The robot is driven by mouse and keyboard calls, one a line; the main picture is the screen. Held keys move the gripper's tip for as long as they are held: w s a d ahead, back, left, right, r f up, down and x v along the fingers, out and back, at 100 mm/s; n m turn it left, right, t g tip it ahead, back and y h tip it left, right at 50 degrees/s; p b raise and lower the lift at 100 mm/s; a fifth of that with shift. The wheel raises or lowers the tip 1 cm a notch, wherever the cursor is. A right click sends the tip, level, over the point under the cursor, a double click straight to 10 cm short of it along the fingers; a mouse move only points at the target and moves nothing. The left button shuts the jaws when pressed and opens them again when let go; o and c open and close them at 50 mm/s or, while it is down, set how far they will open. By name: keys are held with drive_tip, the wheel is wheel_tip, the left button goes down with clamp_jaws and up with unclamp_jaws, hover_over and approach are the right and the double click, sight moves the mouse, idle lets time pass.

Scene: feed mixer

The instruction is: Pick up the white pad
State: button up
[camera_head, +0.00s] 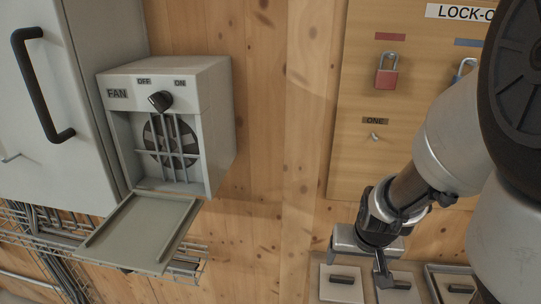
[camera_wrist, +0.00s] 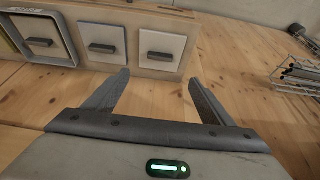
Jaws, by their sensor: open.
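Three square pale panels with dark bar handles sit side by side on a wooden holder in the wrist view. The right one looks whitest and I take it as the white pad (camera_wrist: 177,43); it also shows at the bottom of the head view (camera_head: 341,294). A greyer pad (camera_wrist: 102,30) is beside it. A pad in a thick grey frame (camera_wrist: 70,36) is at the left. My gripper (camera_wrist: 159,78) is open and empty, its fingertips pointing towards the white pad's lower edge, apart from it. In the head view my gripper (camera_head: 362,262) is close above the pads.
A grey fan box (camera_head: 205,125) with its front flap (camera_head: 140,232) hanging open is on the wooden wall at left. A wire rack (camera_head: 200,270) runs below it. A lock board (camera_head: 350,130) with a red padlock (camera_head: 386,78) is at right. Bare wooden surface (camera_wrist: 150,100) lies around my fingers.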

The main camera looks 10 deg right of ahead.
drive_tip(key=b, duration=0.7)
approach(343, 278)
drive_tip(key=x, duration=0.2)
drive_tip(key=shift+d+f, duration=0.1)
drive_tip(key=shift+f, duration=0.2)
drive_tip(key=b+x, duration=0.6)
drive_tip(key=shift+w, duration=0.1)
drive_tip(key=shift+r, duration=0.15)
drive_tip(key=c, duration=1.2)
